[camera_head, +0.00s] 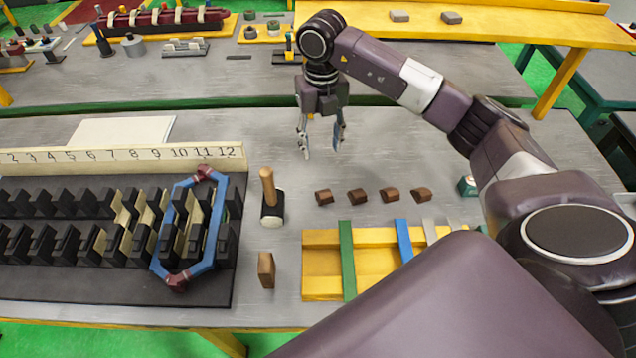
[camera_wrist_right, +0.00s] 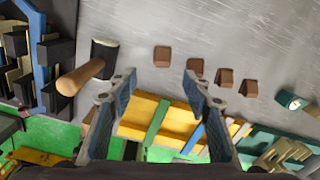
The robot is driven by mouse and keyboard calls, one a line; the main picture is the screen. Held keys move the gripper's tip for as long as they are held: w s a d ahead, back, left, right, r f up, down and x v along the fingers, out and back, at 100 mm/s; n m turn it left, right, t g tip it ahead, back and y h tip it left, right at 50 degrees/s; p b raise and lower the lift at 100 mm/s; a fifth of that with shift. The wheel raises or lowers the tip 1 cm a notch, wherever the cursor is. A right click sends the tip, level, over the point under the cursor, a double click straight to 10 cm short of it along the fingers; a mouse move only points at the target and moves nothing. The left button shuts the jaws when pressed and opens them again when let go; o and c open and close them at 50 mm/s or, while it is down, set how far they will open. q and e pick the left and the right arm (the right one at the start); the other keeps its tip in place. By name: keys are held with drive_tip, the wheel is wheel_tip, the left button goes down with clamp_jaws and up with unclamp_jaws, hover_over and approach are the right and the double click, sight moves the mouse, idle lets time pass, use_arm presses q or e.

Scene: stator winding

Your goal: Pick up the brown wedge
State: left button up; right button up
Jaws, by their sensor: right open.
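Several small brown wedges stand in a row on the grey table, the leftmost wedge (camera_head: 323,197) to the rightmost wedge (camera_head: 421,195). They also show in the right wrist view, the leftmost wedge (camera_wrist_right: 162,55) beyond the fingertips. A separate taller brown block (camera_head: 266,270) stands near the table's front, left of the yellow tray. My right gripper (camera_head: 320,148) hangs above the table, behind the row. It is open and empty, its fingers apart in the right wrist view (camera_wrist_right: 162,84). My left gripper is not in view.
A mallet (camera_head: 271,212) with a wooden handle stands left of the row. A black stator (camera_head: 60,272) with a blue coil (camera_head: 218,225) lies further left. A yellow tray (camera_head: 322,285) with colored strips lies in front of the wedges. Bare table surrounds the gripper.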

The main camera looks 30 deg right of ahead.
wheel_tip(320, 180, down, 4)
drive_tip(key=s+b, duration=0.2)
drive_tip(key=b, duration=0.6)
hover_over(325, 192)
drive_tip(key=f, duration=0.4)
drive_tip(key=shift+w+a+f, duration=0.25)
drive_tip(key=shift+w+f, duration=0.1)
drive_tip(key=shift+w, duration=0.05)
drive_tip(key=shift+s+f, duration=0.1)
drive_tip(key=shift+f, duration=0.3)
drive_tip(key=f+p, duration=0.1)
drive_tip(key=f, duration=0.3)
drive_tip(key=s+f+p, duration=0.1)
drive_tip(key=f, duration=0.1)
drive_tip(key=shift+d+f+p, duration=0.1)
drive_tip(key=shift+d+p, duration=0.05)
drive_tip(key=shift+p, duration=0.15)
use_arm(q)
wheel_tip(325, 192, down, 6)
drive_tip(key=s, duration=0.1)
use_arm(e)
drive_tip(key=shift+w+f, duration=0.15)
drive_tip(key=shift+f, duration=0.25)
drive_tip(key=shift+c, duration=0.3)
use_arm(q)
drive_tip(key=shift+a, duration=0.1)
use_arm(e)
clamp_jaws()
